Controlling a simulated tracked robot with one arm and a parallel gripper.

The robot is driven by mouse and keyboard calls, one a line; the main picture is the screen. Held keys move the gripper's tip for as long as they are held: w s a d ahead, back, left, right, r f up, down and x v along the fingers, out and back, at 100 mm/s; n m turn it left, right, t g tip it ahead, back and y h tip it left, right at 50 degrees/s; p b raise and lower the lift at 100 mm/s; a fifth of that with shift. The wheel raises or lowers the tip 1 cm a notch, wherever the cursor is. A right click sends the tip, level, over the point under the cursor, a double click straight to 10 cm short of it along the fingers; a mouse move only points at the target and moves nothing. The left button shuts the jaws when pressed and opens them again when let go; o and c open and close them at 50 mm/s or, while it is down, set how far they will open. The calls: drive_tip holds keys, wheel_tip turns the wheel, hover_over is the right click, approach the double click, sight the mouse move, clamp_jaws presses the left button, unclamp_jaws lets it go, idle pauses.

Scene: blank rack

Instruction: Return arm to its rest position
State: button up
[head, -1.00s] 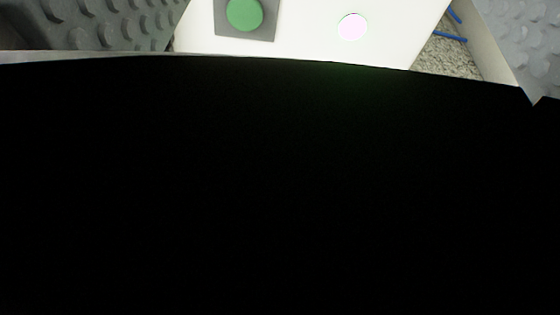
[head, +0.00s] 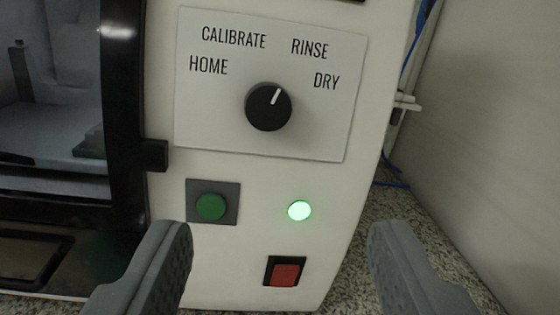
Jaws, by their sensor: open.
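My gripper (head: 280,245) is in the lower part of the head view, its two grey fingers wide apart with nothing between them. Beyond it is the white front panel of a machine (head: 165,195). A black knob (head: 268,107) sits on a label plate (head: 325,130) reading HOME, CALIBRATE, RINSE and DRY. Below are a green button (head: 211,207), a lit pale green lamp (head: 299,210) and a red switch (head: 285,275). The fingers appear apart from the panel's controls.
A dark-framed window or door (head: 122,110) with a black latch (head: 153,156) is on the left. A pale wall (head: 490,130) stands at the right. Blue cables (head: 392,184) and a pipe lie in the gap, above speckled floor (head: 360,235).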

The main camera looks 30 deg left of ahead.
drive_tip(key=w+d+r+m+t+h, duration=0.1)
drive_tip(key=w+d+r+h, duration=0.2)
drive_tip(key=r, duration=0.3)
drive_tip(key=w+d+r+h, duration=0.2)
drive_tip(key=w+r+h, duration=0.1)
drive_tip(key=r, duration=0.3)
wheel_tip(320, 180, up, 13)
drive_tip(key=s+m+h, duration=0.2)
drive_tip(key=m+h, duration=0.1)
drive_tip(key=h, duration=0.2)
drive_tip(key=s+a+r+m+y, duration=0.1)
drive_tip(key=s+a+r+m, duration=0.1)
drive_tip(key=s+a+r, duration=0.4)
drive_tip(key=s+a+r+m+g, duration=0.1)
drive_tip(key=s+a+r+m, duration=0.1)
drive_tip(key=s+a+r, duration=0.5)
drive_tip(key=s+r, duration=0.4)
drive_tip(key=r, duration=0.1)
drive_tip(key=shift+y+b, duration=0.35)
drive_tip(key=shift+y, duration=0.05)
